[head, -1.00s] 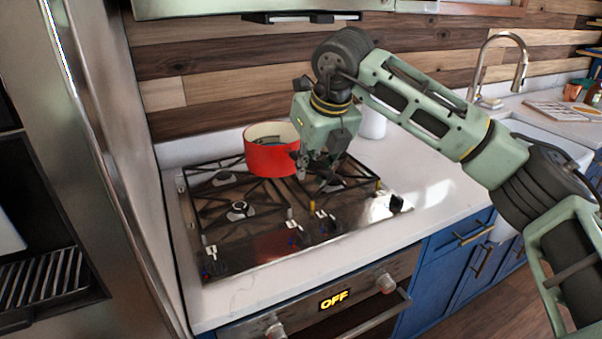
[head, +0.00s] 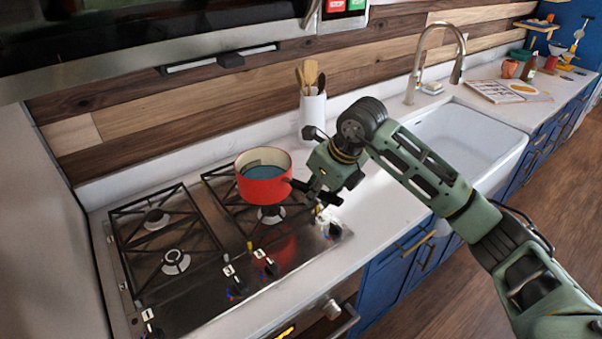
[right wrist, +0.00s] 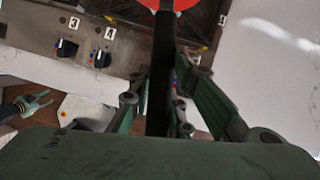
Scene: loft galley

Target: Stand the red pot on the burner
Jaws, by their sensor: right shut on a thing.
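The red pot (head: 264,187) is upright over the right half of the cooktop, its blue-grey inside showing. A burner (head: 271,214) shows just below its front edge in the head view. I cannot tell whether the pot touches the grate. My right gripper (head: 307,190) is shut on the pot's dark handle, to the right of the pot. In the right wrist view the black handle (right wrist: 162,75) runs between the fingers to the red pot (right wrist: 168,4) at the top edge. My left gripper (right wrist: 38,103) appears small at the left of that view, its fingers apart and empty.
Two bare burners (head: 176,262) lie on the left half of the cooktop. Knobs (head: 233,283) line its front. A white utensil crock (head: 313,115) stands behind my right arm. The sink (head: 455,140) is farther right. A range hood (head: 170,50) hangs above.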

